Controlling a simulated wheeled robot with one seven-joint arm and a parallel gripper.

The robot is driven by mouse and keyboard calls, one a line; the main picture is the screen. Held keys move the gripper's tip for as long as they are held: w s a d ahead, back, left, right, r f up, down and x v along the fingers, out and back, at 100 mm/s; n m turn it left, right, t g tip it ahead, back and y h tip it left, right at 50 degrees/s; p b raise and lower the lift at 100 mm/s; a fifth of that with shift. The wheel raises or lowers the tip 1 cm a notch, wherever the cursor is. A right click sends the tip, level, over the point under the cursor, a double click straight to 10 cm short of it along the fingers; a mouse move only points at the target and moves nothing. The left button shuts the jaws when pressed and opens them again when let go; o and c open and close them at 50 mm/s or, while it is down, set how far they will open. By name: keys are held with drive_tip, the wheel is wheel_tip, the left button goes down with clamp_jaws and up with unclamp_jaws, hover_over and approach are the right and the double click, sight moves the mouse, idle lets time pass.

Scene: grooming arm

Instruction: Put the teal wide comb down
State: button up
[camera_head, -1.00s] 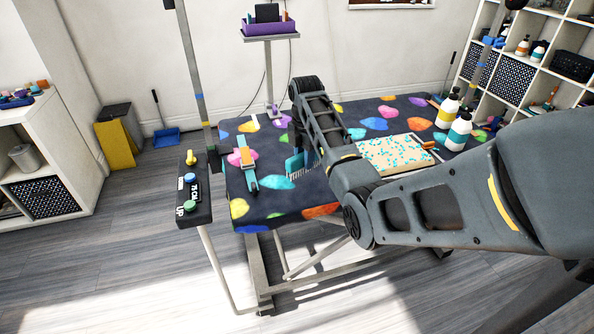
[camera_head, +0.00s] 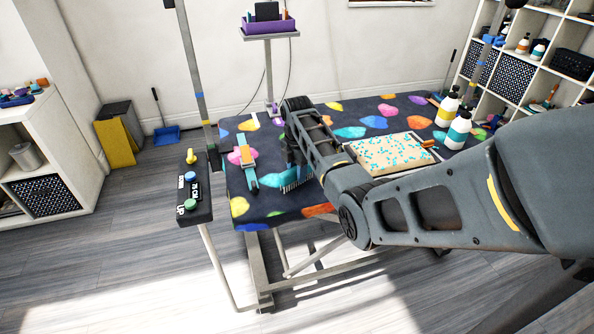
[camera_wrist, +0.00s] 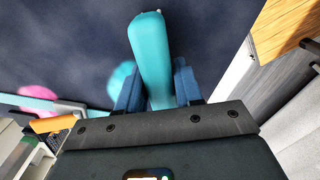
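The teal wide comb is in my gripper (camera_wrist: 158,88). In the wrist view its long teal handle (camera_wrist: 151,48) runs between the two blue fingers, which close on its sides. The tabletop is dark with bright coloured patches. I cannot tell whether the comb touches it.
A teal and orange tool (camera_head: 247,165) lies left of the comb. A tan speckled mat (camera_head: 393,152) lies to the right, with two bottles (camera_head: 458,131) beyond it. A button panel (camera_head: 193,200) stands off the left edge. Dark tabletop between the tool and the comb is clear.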

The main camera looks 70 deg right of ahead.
drive_tip(key=o, duration=0.4)
drive_tip(key=shift+r, duration=0.1)
wheel_tip(320, 180, up, 12)
drive_tip(key=shift+r+b, duration=0.1)
drive_tip(key=shift+b, duration=0.3)
